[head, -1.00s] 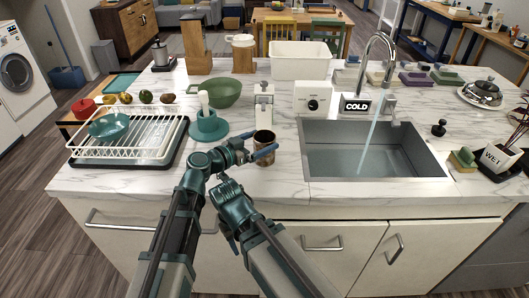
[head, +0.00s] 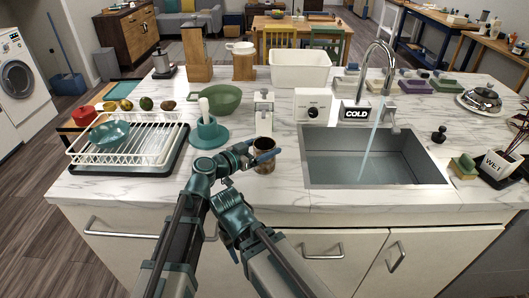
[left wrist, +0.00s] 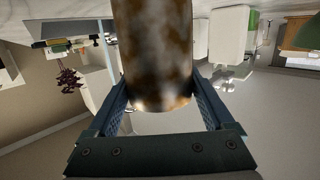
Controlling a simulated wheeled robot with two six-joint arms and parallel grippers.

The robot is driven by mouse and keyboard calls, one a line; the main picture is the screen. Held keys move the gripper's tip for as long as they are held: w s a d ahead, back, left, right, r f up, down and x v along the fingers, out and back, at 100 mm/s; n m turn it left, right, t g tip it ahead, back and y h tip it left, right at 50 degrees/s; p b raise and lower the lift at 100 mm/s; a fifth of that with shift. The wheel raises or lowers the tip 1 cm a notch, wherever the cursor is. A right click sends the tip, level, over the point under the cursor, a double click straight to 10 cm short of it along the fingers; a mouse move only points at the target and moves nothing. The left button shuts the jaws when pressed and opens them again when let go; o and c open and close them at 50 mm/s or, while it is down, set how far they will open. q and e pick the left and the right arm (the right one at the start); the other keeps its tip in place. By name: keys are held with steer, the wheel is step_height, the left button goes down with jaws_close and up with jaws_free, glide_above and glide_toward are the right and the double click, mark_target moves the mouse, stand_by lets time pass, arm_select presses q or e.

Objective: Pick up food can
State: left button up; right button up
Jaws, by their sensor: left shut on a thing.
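The food can (head: 264,146), a brown, rusty-looking cylinder, is at the front of the marble counter, left of the sink. My left gripper (head: 258,158) is shut on it. In the left wrist view the can (left wrist: 155,50) fills the space between the two fingers of my left gripper (left wrist: 160,110). The can looks roughly upright in the head view. I cannot tell whether its base touches the counter. My right gripper (head: 232,250) is low in front of the counter edge, partly hidden by its own arm, and its jaws are unclear.
A sink (head: 375,160) with running water lies to the right. A white dish rack (head: 125,150) with a teal bowl (head: 109,131) is at the left.

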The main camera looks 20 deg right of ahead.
step_height(320, 180, up, 10)
steer(key=p, duration=1)
